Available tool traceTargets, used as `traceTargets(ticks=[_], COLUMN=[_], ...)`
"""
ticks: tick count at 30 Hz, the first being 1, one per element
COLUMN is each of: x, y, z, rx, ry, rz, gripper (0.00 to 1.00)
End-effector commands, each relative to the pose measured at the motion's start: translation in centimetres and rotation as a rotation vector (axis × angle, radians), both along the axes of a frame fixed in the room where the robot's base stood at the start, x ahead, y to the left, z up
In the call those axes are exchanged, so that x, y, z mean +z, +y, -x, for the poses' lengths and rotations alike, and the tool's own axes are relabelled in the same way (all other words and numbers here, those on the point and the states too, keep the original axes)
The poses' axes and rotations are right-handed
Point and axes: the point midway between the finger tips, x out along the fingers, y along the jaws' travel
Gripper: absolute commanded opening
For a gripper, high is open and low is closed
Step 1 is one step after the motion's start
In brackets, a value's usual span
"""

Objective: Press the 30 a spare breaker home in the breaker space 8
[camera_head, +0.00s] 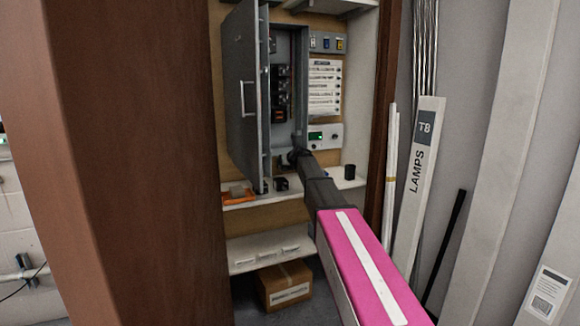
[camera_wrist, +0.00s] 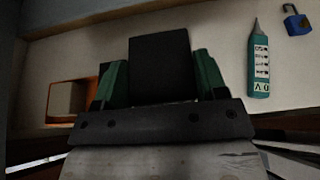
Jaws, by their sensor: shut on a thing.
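My gripper (camera_head: 297,156) is at the end of my arm, in front of the lower part of the open panel box (camera_head: 298,50). In the wrist view, my gripper (camera_wrist: 160,88) has its green-padded fingers shut on a black block (camera_wrist: 160,62), which looks like the 30 A spare breaker. Its label cannot be seen. A column of dark breakers (camera_head: 279,85) sits inside the box, above my gripper. I cannot tell which slot is space 8. The held breaker is too small and dark to make out in the head view.
The grey panel door (camera_head: 240,100) stands open on the left. The shelf below holds an orange tray (camera_head: 238,195) and small black objects (camera_head: 281,184) (camera_head: 349,172). In the wrist view, a teal tester (camera_wrist: 261,70) and blue padlock (camera_wrist: 297,20) lie right. A brown post (camera_head: 130,160) blocks the left.

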Motion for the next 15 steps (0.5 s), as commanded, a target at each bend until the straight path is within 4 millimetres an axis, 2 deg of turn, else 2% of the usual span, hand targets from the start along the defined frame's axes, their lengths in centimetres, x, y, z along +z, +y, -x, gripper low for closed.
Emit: traceTargets(ticks=[5, 9, 15], x=[5.0, 10.1, 16.6], y=[-0.5, -1.1, -1.9], z=[-3.1, -5.7, -8.1], rx=[0.001, 0.004, 0.004], ry=[-0.007, -0.006, -0.004], rz=[-0.002, -0.002, -0.002], gripper=[0.40, 0.40, 0.40])
